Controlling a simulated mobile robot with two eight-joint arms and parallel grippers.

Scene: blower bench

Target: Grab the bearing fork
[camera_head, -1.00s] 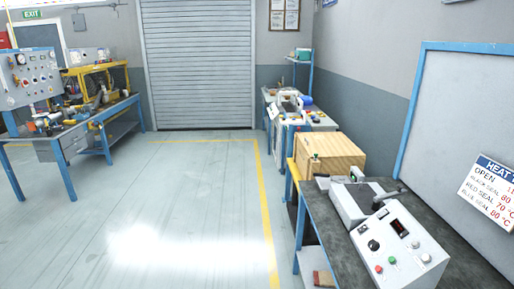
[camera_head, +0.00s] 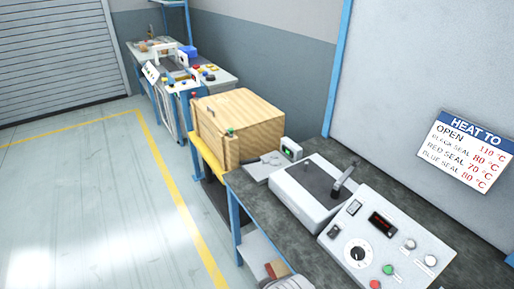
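I cannot make out a bearing fork in the head view. Neither of my grippers shows in it. A white device (camera_head: 292,200) with a dark top plate and a dark lever (camera_head: 344,178) stands on the dark bench (camera_head: 272,229) at the right. A small grey unit with a green-lit display (camera_head: 291,150) stands behind it.
A sloped control box (camera_head: 400,238) with a dial and buttons stands at the bench front. A wooden box (camera_head: 245,118) is behind the bench. A farther workbench (camera_head: 218,80) holds small equipment. A heat sign (camera_head: 466,150) hangs right. Open floor (camera_head: 90,200) lies left.

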